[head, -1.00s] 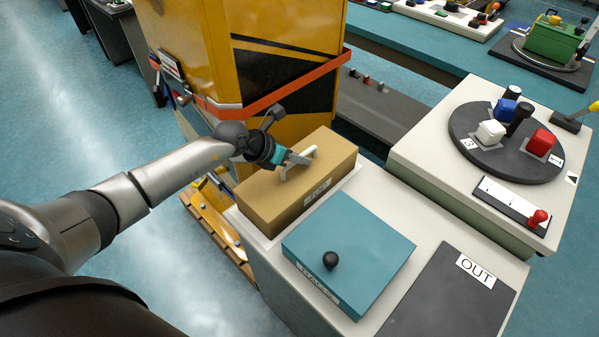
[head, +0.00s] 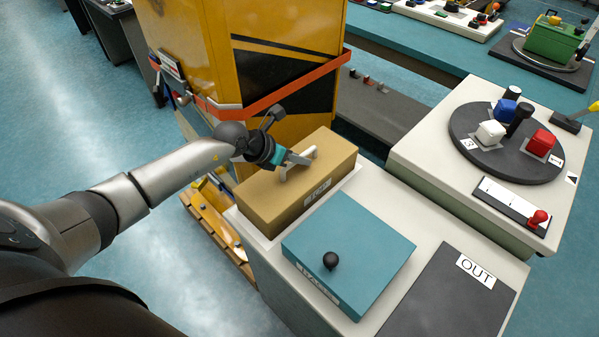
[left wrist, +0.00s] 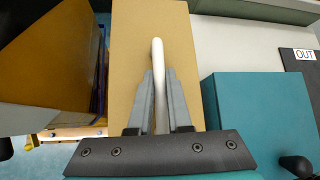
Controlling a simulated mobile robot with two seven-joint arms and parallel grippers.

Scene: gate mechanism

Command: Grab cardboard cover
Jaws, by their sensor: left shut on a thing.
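The cardboard cover (head: 325,170) is a tan box-shaped lid with a white handle on top and a label on its front side. It sits on the white cabinet top at the back left. My left gripper (head: 299,157) is at the cover's top, shut on the white handle. In the left wrist view the two grey fingers (left wrist: 159,105) lie on either side of the white handle (left wrist: 158,62), with the tan cover (left wrist: 125,50) below. My right gripper is not in view.
A teal box (head: 365,245) with a black knob stands right in front of the cover. A dark OUT pad (head: 440,300) lies to its right. A tall yellow cabinet (head: 250,50) with an orange bar rises close behind my left gripper. A turntable (head: 480,160) with coloured blocks is at the right.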

